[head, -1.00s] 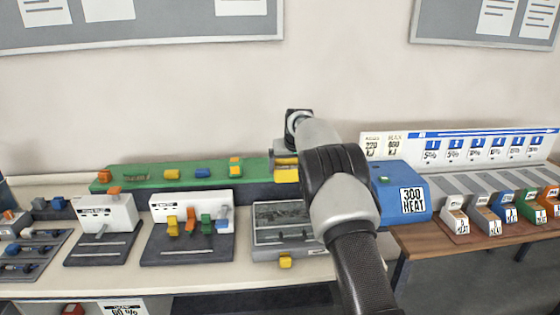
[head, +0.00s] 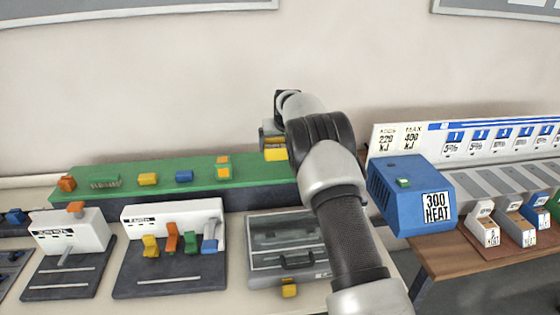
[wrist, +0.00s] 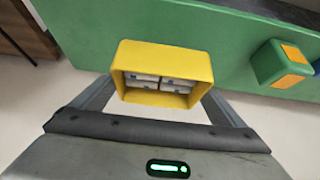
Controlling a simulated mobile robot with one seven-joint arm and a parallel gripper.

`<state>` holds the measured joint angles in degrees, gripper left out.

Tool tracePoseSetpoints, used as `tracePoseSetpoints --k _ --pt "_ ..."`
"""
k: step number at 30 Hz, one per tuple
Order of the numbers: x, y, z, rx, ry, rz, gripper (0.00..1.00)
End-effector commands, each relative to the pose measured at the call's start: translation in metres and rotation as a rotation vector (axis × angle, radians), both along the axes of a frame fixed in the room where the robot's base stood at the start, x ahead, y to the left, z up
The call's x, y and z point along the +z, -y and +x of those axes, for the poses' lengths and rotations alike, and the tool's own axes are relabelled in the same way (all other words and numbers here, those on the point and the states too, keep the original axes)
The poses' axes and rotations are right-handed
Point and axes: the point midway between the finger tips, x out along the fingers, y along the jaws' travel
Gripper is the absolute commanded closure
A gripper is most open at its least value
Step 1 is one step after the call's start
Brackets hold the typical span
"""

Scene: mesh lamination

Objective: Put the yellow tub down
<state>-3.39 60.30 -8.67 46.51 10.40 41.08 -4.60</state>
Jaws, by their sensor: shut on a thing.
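The yellow tub (wrist: 163,58) is held between the two fingers of my gripper (wrist: 160,98) in the wrist view. Several pale blocks (wrist: 158,83) lie inside it. In the head view the tub (head: 275,154) shows as a small yellow shape below my gripper (head: 273,140), at the right end of the green shelf (head: 130,185). My arm hides part of that area. I cannot tell whether the tub touches the shelf. My gripper is shut on the tub.
On the green shelf stand a green-and-orange block (head: 223,167), a blue piece (head: 184,175) and a yellow piece (head: 148,179). A grey case (head: 285,260) lies in front. A blue heater box (head: 410,195) stands to the right of my arm.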

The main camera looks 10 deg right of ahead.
Motion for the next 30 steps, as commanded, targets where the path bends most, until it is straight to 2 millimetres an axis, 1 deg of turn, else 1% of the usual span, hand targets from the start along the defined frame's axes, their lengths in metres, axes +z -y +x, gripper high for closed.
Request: tracePoseSetpoints --k 7,12,14,25,26,27,30 --pt "-0.022 0.0 0.0 0.0 0.0 0.0 0.32" --pt "-0.05 0.0 0.0 0.0 0.0 0.0 0.32" --pt "-0.056 0.0 0.0 0.001 0.001 -0.001 0.32" --pt "-0.063 0.0 0.0 0.0 0.003 0.0 0.32" --pt "-0.063 0.0 0.0 0.0 0.002 0.0 0.05" --pt "-0.062 0.0 0.0 0.0 0.002 0.0 0.0" --pt "-0.062 0.0 0.0 0.0 0.002 0.0 0.0"
